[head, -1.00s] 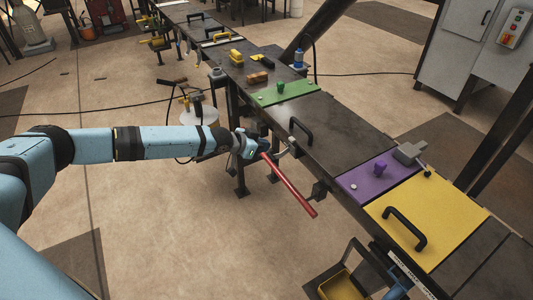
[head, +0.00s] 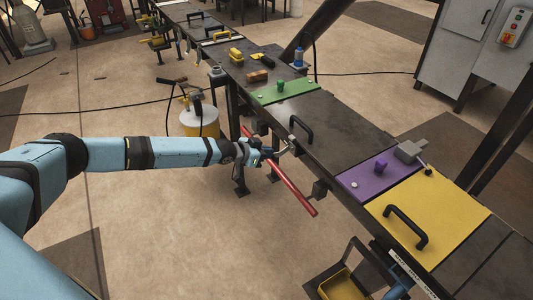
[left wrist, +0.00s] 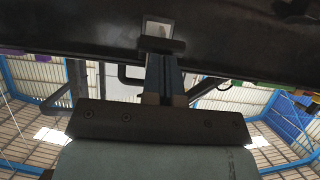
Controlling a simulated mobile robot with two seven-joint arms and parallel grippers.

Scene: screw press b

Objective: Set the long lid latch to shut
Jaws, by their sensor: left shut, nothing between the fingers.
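A long red bar (head: 297,193) slants along the near side of the bench, beside a dark lid panel (head: 340,136) with a black handle (head: 301,132). I take it for the long latch. Its lower end is near a dark bracket (head: 319,189) on the bench edge. My left gripper (head: 276,153) is shut and empty, and crosses the bar's upper half near the bench edge. Whether it touches the bar is unclear. In the left wrist view the closed fingers (left wrist: 162,75) point at the bench's dark edge (left wrist: 230,40). My right gripper is not in view.
A purple plate (head: 362,184) and a yellow plate (head: 440,205) with a black handle lie nearer on the bench. A green plate (head: 285,92) lies farther along. A yellow bin (head: 343,286) stands below the near end. The floor left of the bench is mostly clear.

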